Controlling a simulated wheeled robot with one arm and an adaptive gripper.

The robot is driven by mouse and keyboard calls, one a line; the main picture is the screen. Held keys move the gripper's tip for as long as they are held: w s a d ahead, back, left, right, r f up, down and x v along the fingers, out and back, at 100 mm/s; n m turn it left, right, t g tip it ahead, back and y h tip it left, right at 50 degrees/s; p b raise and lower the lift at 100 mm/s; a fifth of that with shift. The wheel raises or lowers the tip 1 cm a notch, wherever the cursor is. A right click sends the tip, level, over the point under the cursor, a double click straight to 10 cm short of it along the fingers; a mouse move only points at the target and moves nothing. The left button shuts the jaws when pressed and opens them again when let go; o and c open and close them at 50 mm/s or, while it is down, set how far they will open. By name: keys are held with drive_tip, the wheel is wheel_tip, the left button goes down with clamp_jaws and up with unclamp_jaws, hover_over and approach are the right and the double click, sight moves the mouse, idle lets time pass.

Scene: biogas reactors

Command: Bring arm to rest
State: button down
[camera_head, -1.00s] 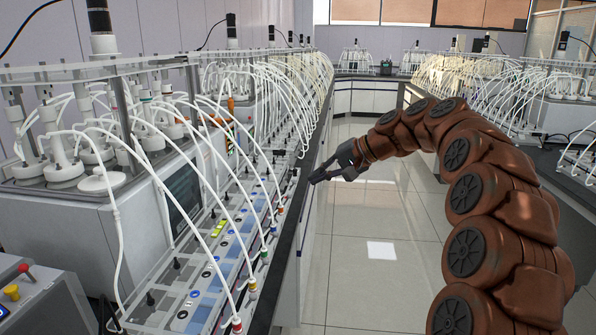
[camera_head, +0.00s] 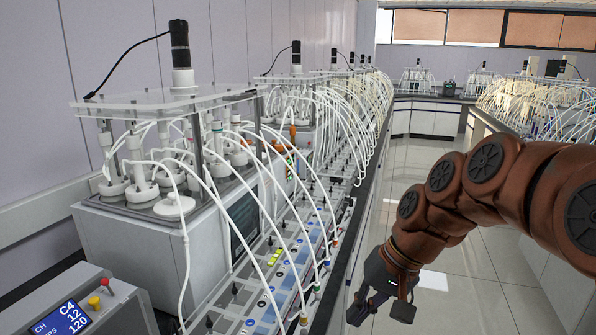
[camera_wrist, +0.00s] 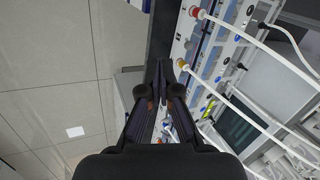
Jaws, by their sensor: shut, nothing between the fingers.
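My arm is reddish-brown with dark round joint caps and comes in from the right edge in the head view. My gripper (camera_head: 381,303) hangs low over the aisle, just right of the left bench's dark front edge. In the wrist view my gripper (camera_wrist: 160,75) has its dark fingers together, with nothing held between them. It points along the bench edge, with floor on the left and bench equipment on the right. Part of the gripper is dark against the floor in the head view.
The left bench carries a reactor unit (camera_head: 150,260) with white tubes arching to a panel of coloured fittings (camera_head: 275,285). A control box (camera_head: 75,305) with a blue display stands at lower left. The tiled aisle (camera_head: 440,250) is open. Another bench with tubed reactors (camera_head: 530,100) stands at right.

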drive_tip(key=s+d+f+h+p, duration=0.1)
drive_tip(key=s+d+f, duration=0.1)
drive_tip(key=s, duration=0.5)
drive_tip(key=s+d+f+n+g+h+p, duration=0.1)
drive_tip(key=s+d+f+h, duration=0.1)
drive_tip(key=s, duration=0.6)
drive_tip(key=s+d+f+g+h+p, duration=0.1)
drive_tip(key=s+d+h+p, duration=0.1)
drive_tip(key=s, duration=0.5)
drive_tip(key=shift+s+d+f, duration=0.15)
drive_tip(key=shift+d+f, duration=0.25)
drive_tip(key=shift+d, duration=0.5)
